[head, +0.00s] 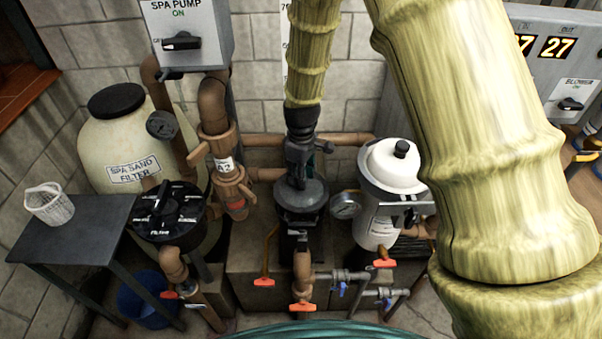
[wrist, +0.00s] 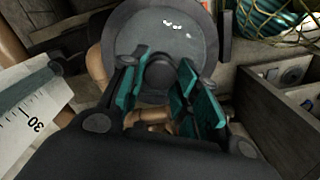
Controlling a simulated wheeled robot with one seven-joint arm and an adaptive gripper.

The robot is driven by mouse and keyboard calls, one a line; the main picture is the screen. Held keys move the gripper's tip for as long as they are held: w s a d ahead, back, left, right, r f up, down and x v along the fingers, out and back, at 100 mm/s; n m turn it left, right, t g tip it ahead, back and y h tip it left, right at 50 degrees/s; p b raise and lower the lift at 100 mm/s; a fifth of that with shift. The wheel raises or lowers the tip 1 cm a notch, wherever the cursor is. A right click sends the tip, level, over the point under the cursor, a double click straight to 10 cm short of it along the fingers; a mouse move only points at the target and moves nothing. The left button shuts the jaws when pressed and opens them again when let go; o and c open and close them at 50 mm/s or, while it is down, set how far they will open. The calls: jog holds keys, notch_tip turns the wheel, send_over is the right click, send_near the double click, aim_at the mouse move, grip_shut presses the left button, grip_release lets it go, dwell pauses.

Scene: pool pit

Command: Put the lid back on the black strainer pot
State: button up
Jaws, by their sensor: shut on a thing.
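My gripper (head: 300,174) comes down from above in the middle of the head view. In the wrist view its teal-padded fingers (wrist: 160,78) close around the dark knob of the round dark grey lid (wrist: 185,42). The lid (head: 317,191) looks roughly level and lies over the black strainer pot (head: 288,243). The pot's mouth is hidden under the lid. I cannot tell whether the lid touches the rim or hangs just above it.
A white canister (head: 385,222) with a gauge (head: 345,205) stands close on the right. A black-topped valve (head: 168,212) and brown pipes (head: 215,105) stand on the left. A dark side table (head: 85,228) holds a white basket (head: 48,204). Pipes with coloured handles (head: 300,307) run in front.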

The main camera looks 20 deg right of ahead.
jog(key=shift+s+f+b, duration=0.15)
jog(key=shift+f+b, duration=1.45)
jog(key=shift+f, duration=1.3)
jog(key=shift+p, duration=0.3)
jog(key=shift+f+p, duration=0.3)
dwell(1.4)
jog(key=o, duration=1.1)
jog(key=shift+o, duration=0.4)
jog(key=shift+r, duration=0.2)
